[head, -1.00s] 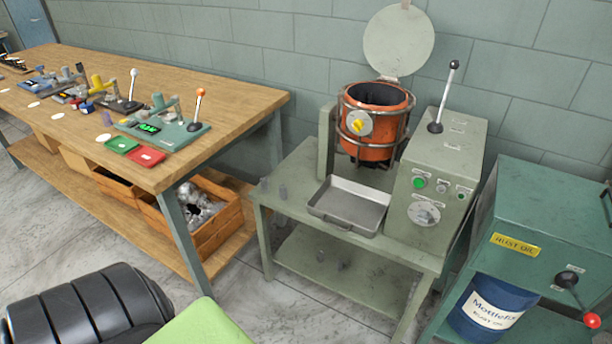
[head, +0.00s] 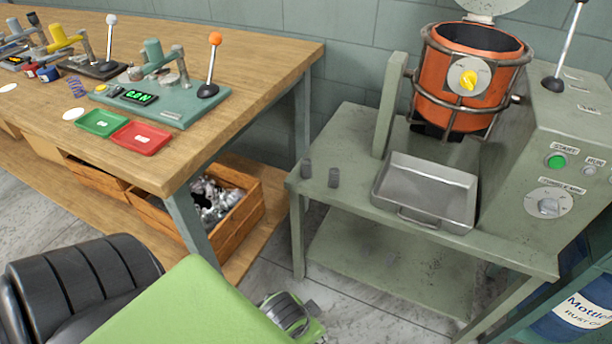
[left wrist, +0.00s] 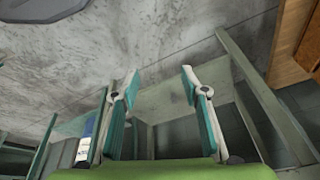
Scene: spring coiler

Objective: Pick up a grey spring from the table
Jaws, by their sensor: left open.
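Two small dark grey upright cylinders, which look like grey springs, stand on the green metal table near its left edge in the head view: one grey spring (head: 306,168) at the corner and another grey spring (head: 333,177) to its right. My left gripper shows in the left wrist view (left wrist: 160,78) with its two fingers wide apart and nothing between them. It points towards the green table frame and floor, apart from the springs. In the head view my green left arm comes in at the bottom, and its fingers cannot be made out. My right gripper is not in view.
A grey metal tray (head: 425,194) sits right of the springs, below an orange drum (head: 465,82). The green table (head: 350,128) has a lower shelf. A wooden workbench (head: 262,62) with a purple spring (head: 76,87), green tray (head: 102,122) and red tray (head: 141,138) stands left.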

